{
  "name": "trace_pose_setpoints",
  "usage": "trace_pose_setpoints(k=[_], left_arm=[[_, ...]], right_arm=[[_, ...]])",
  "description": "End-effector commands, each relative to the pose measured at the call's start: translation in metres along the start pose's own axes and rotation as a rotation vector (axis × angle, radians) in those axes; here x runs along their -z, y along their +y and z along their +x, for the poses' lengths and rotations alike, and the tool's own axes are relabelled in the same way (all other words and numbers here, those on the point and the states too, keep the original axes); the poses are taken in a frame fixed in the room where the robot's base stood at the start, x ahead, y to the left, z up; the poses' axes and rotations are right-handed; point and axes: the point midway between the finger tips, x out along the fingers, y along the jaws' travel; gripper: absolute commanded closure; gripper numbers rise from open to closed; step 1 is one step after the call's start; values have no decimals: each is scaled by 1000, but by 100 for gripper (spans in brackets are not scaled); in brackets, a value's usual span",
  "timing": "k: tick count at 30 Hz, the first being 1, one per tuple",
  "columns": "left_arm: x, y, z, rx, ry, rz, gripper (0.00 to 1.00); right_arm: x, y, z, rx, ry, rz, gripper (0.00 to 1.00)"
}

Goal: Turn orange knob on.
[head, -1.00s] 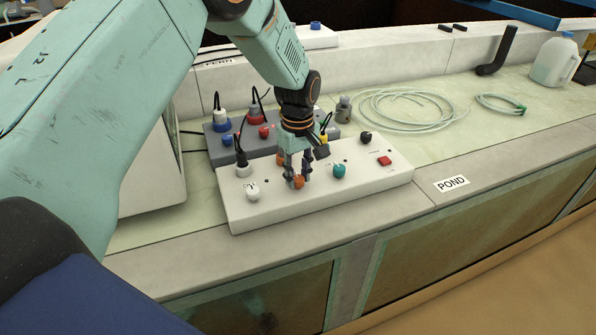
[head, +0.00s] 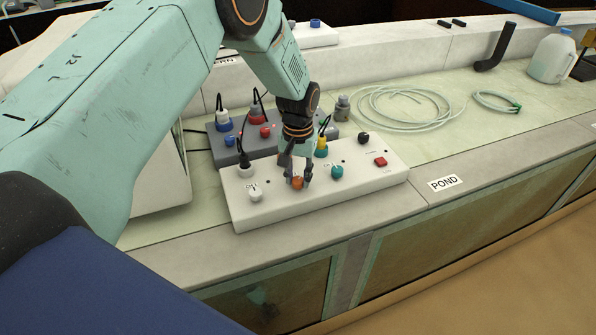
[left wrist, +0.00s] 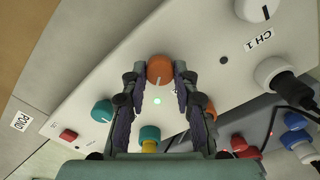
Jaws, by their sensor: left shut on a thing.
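The orange knob (head: 297,183) is on the front of a white control box (head: 375,195), between a white knob and a teal knob. My left gripper (head: 296,178) is shut on it from above. In the left wrist view the orange knob (left wrist: 159,68) sits between the two fingertips of my left gripper (left wrist: 158,76), and a small green light (left wrist: 157,101) glows on the panel beside it. The knob's pointer is hard to make out. My right gripper is not in view.
The white knob (head: 255,195), teal knob (head: 337,172), black knob (head: 363,138) and red switch (head: 380,162) share the panel. A grey box (head: 220,150) with cabled plugs stands behind.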

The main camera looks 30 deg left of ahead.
Motion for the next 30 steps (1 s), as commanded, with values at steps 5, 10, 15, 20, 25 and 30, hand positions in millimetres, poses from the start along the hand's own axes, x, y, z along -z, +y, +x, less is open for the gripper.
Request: trace_pose_setpoints(k=[5,10,15,20,25,30], left_arm=[[2,0,-2,0,5,167,100],[2,1,-2,0,5,319,100],[2,1,-2,1,6,449,100],[2,1,-1,1,6,543,100],[2,1,-1,1,7,611,100],[2,1,-1,1,7,646,100]], right_arm=[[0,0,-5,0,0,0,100],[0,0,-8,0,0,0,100],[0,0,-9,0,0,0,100],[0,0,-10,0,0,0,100],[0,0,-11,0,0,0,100],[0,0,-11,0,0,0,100]])
